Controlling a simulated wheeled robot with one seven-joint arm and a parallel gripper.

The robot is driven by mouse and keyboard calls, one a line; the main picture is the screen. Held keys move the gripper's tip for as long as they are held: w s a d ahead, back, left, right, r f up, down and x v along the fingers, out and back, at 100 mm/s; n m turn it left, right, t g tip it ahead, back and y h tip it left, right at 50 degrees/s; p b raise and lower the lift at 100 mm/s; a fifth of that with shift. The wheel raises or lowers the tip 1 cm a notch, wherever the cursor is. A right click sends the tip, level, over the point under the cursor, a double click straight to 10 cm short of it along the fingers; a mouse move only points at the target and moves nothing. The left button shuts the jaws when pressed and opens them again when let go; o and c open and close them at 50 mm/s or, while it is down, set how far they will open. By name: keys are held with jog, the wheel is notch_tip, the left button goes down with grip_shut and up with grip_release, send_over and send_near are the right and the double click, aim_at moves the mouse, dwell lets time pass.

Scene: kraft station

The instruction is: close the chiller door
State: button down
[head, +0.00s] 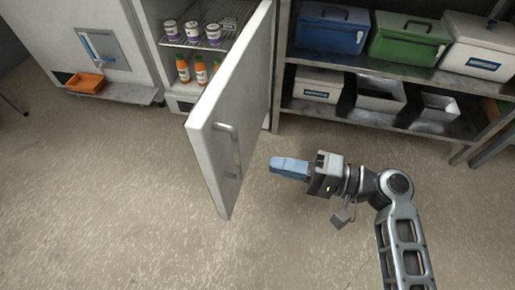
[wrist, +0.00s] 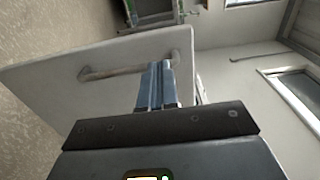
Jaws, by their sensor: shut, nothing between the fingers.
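The white chiller door (head: 232,100) stands wide open in the head view, swung out into the room, with a grey bar handle (head: 230,150) on its outer face. My gripper (head: 275,165) is to the right of the door, on the handle side, with its blue fingers shut and empty, pointing at the door. A gap shows between the fingertips and the door in the head view. In the wrist view the door (wrist: 60,65) and handle (wrist: 125,68) lie beyond the closed fingers (wrist: 156,68). The fingers overlap the handle there; contact cannot be told.
The open chiller shows jars (head: 192,32) on a wire rack and orange bottles (head: 200,70) below. A shelf unit (head: 365,58) with coolers and bins stands right of the door. A dispenser with an orange tray (head: 86,83) is at left. The floor (head: 120,200) in front is clear.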

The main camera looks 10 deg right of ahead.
aim_at(207, 149)
jog(key=b+x, duration=0.1)
jog(key=x, duration=1.2)
jog(key=shift+s, duration=0.1)
jog(key=shift+a, duration=0.2)
